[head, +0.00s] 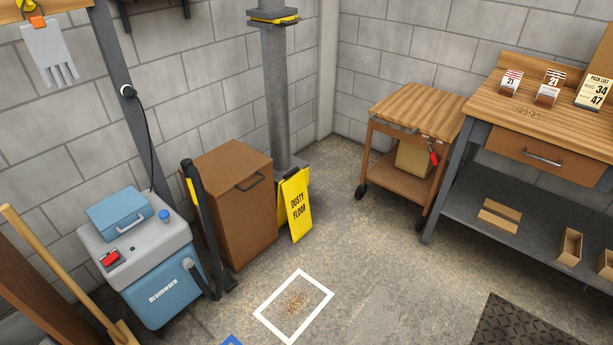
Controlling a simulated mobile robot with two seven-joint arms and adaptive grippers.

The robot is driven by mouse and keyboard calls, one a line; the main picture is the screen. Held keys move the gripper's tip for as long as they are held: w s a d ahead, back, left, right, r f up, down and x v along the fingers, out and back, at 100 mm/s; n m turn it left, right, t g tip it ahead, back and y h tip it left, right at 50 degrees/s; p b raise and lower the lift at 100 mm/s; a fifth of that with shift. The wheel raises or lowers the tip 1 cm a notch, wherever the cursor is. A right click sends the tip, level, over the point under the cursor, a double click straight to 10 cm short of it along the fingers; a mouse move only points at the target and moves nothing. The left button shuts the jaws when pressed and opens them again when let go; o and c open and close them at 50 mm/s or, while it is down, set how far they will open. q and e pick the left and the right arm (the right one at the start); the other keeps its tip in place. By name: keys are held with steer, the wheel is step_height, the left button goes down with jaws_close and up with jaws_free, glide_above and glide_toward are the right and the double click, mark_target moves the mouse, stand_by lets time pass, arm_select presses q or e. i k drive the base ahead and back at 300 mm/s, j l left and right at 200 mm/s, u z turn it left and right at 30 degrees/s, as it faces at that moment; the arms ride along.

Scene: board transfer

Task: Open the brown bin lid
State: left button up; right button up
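The brown bin (245,225) stands on the floor left of centre in the head view, against the block wall. Its brown lid (222,165) lies flat on top and looks closed. A dark handle (250,182) sits on the lid near its front right edge. Neither of my grippers shows in this view.
A blue-grey Brumwork machine (160,285) and a black post (203,225) stand close left of the bin. A yellow dusty-floor sign (296,205) and grey column (276,100) stand right. A white floor square (262,312) lies in front. A wooden cart (415,108) and workbench (540,125) stand farther right.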

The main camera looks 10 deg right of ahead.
mark_target(222, 169)
steer(key=i+l, duration=0.75)
steer(key=i, duration=0.2)
